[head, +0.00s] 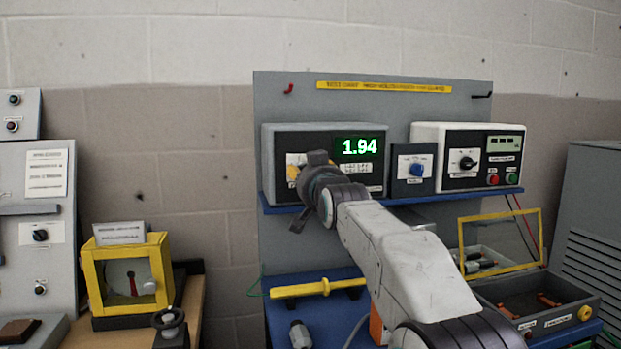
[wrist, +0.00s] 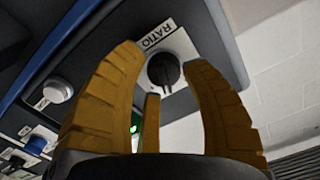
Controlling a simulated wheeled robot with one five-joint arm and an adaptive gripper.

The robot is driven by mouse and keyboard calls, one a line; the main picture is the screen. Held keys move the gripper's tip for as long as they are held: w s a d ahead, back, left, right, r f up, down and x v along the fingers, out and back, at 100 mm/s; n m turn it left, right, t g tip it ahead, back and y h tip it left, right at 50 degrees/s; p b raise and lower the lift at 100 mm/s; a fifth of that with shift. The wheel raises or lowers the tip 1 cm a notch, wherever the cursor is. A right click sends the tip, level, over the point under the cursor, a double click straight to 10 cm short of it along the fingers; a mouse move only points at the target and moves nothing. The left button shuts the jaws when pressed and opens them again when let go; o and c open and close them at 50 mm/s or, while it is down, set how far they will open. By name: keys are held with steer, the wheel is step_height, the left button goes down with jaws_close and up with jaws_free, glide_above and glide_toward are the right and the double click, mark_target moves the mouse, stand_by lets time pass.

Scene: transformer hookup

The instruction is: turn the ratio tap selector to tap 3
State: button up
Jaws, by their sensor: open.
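The ratio tap selector is a black round knob (wrist: 163,70) on a white plate marked RATIO in the wrist view. My gripper (wrist: 162,60) is open, with one yellow finger on each side of the knob. The fingertips reach about level with it; I cannot tell whether they touch it. In the head view my gripper (head: 303,172) is in front of the left part of the grey meter box (head: 275,150) and hides the knob. The green display (head: 359,147) on that box reads 1.94. The tap numbers are not readable.
A small dark box with a blue knob (head: 416,167) and a white unit with a black knob (head: 463,160) stand to the right on the same blue shelf. Below are a yellow bar (head: 317,288) and an open yellow-framed lid (head: 500,243).

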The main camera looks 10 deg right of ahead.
steer(key=s, duration=1.2)
stand_by(0.4)
steer(key=s+f+n+g+p, duration=0.1)
steer(key=s+f+g+p, duration=0.4)
steer(key=s, duration=0.6)
steer(key=s+f+n+g+p, duration=0.1)
steer(key=s+f+g+p, duration=0.3)
steer(key=s+p, duration=0.4)
steer(key=s+f+n+g+p, duration=0.2)
steer(key=s+f+g+p, duration=0.3)
steer(key=s, duration=0.8)
step_height(320, 180, down, 2)
steer(key=shift+s+f+g+p, duration=0.1)
steer(key=shift+s+g+p, duration=0.2)
steer(key=shift+p, duration=0.35)
